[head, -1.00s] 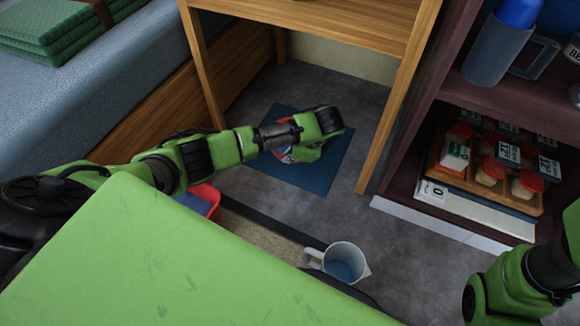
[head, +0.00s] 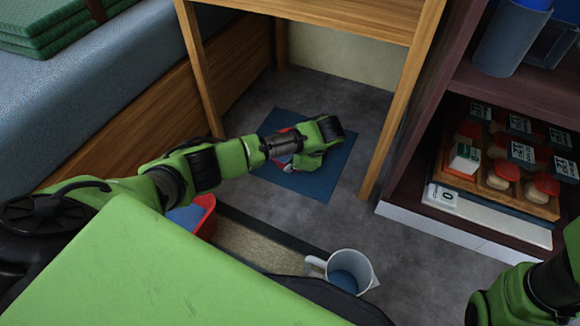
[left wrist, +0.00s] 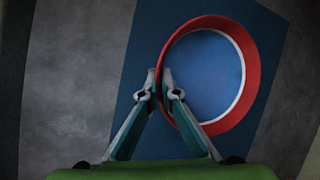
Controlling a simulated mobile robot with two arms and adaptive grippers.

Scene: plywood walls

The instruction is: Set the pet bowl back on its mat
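The pet bowl (left wrist: 205,75) is red with a blue inside and a pale ring under the rim, seen from above in the left wrist view. It is over the dark blue mat (left wrist: 150,30); whether it rests fully on it I cannot tell. My left gripper (left wrist: 160,84) has one finger inside the bowl and one outside, closed on its left rim. In the head view my left arm hides most of the bowl (head: 284,160) above the mat (head: 318,187), and the fingertips are hidden. My right arm shows at lower right, but its fingers are out of the picture.
The mat lies on the grey floor under a wooden table (head: 385,110). A shelf (head: 480,95) with a tray of jars stands to the right. A white jug (head: 350,270) and a red container (head: 203,215) are nearer me. A bed (head: 120,80) is at left.

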